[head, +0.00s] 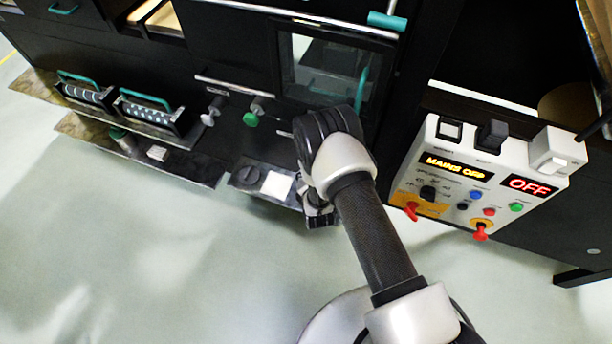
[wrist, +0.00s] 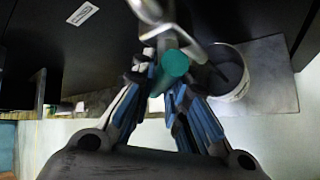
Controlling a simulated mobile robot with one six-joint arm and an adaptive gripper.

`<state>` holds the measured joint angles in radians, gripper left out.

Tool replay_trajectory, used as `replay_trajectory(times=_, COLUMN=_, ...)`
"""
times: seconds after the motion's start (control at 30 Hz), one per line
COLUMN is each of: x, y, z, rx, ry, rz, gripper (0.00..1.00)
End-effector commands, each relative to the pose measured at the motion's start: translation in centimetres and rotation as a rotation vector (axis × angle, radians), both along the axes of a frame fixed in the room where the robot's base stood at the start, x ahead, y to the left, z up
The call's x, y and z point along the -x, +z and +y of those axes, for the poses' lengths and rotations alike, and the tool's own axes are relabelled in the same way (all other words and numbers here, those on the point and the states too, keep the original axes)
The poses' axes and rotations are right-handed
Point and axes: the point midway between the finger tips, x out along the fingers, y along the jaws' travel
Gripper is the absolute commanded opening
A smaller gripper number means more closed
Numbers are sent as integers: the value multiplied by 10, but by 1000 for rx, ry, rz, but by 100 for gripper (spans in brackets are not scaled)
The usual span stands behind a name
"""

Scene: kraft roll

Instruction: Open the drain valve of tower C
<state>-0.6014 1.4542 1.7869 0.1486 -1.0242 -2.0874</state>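In the wrist view a handle with a round teal end (wrist: 176,63) lies between the fingers of my gripper (wrist: 167,82). A bright metal part (wrist: 150,10) is just beyond it. The fingers stand a small way apart, but I cannot tell whether they touch the handle. In the head view my gripper (head: 318,215) is low in front of the dark cabinet, and my arm hides the handle. Farther left on the cabinet are a green knob (head: 251,118) and a pale grey knob (head: 209,115). I see no label marking tower C or its drain valve.
A round container with a pale rim (wrist: 240,88) stands on a grey plate (wrist: 270,75), right of my fingers. A white control box (head: 460,200) reads "MAINS OFF" and "OFF". Racks with teal handles (head: 147,98) stand at left. The pale floor (head: 130,250) in front is clear.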

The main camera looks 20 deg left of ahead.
Motion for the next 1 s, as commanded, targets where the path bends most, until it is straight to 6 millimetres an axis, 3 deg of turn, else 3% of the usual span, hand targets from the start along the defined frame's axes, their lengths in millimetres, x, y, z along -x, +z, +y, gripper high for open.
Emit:
replay_trajectory(times=0.3, x=0, y=0, z=0, rx=-1, ry=-1, rz=-1, gripper=35)
replay_trajectory(times=0.67, x=2, y=2, z=-1, rx=-1, ry=-1, rz=0, gripper=35)
replay_trajectory(times=1.0, x=43, y=36, z=-20, rx=0, ry=0, rz=1, gripper=35)
